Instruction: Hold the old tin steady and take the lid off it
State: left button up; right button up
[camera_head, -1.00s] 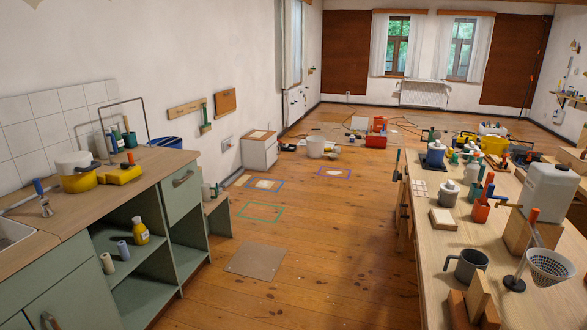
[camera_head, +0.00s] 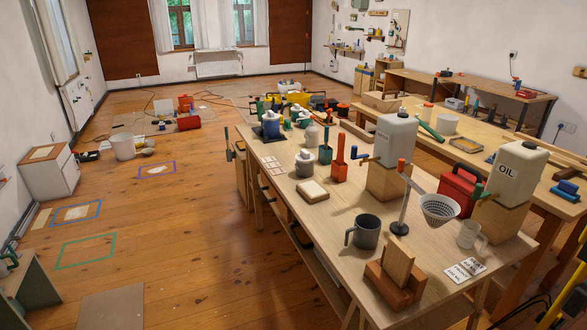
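Neither of my grippers is in the head view. I cannot pick out the old tin or its lid with certainty. Several small containers stand at the far end of the long workbench (camera_head: 315,222), among them a pot with a pale top (camera_head: 304,165) and a dark blue container (camera_head: 271,128). They are too small to tell whether any is the tin.
On the near bench stand a dark grey mug (camera_head: 367,233), a wooden block (camera_head: 396,268), a funnel on a stand (camera_head: 441,208), a white OIL container (camera_head: 516,170) and a red can (camera_head: 459,190). Open wooden floor (camera_head: 200,240) lies left of it. A second bench (camera_head: 500,105) stands behind.

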aim_at(303, 170)
jog(key=i+j+z, duration=0.15)
jog(key=j, duration=0.15)
jog(key=j+z, duration=0.1)
jog(key=j, duration=0.15)
jog(key=i+j+z, duration=0.1)
jog(key=z, duration=0.3)
jog(key=i+j+z, duration=0.1)
jog(key=z, duration=0.3)
